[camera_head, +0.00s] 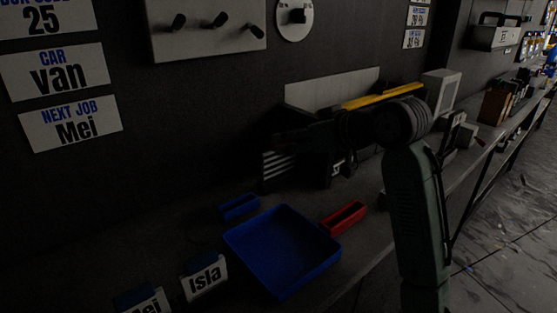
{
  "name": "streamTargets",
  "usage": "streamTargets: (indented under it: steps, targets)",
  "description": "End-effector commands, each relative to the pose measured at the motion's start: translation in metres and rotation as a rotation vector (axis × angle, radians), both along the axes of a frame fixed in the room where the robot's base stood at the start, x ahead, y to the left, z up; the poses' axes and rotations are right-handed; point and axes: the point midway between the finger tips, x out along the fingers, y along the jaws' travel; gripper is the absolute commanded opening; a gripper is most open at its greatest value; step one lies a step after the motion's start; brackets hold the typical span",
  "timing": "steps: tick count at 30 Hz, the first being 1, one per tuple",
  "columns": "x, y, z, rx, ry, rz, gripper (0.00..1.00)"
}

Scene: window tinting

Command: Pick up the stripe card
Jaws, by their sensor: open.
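The stripe card (278,167), with black and white stripes, stands upright near the back of the bench, left of centre. A dark object with small pale parts is just right of it. My gripper (284,141) is dark and hard to make out at the left end of my arm. It appears just above the card in the picture and is open. I see nothing held in it. Whether it touches the card cannot be told.
A blue tray (283,252), a small blue bin (239,207) and a red bin (343,218) are on the bench in front. Name cards (204,279) stand at front left. A yellow bar (383,95) and pale box (441,90) are behind my arm.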

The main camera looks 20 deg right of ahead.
Motion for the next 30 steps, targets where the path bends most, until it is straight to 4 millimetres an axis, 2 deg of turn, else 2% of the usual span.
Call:
streamTargets:
  steps: [4,12,21,30]
  targets:
    - [0.01,0.002,-0.005,0.001,0.001,0.0,0.65]
    - [0.042,0.009,-0.024,0.001,0.0,0.0,0.65]
    - [0.047,0.011,-0.029,0.0,-0.001,-0.001,0.65]
    - [0.047,0.011,-0.028,0.0,-0.001,-0.001,0.46]
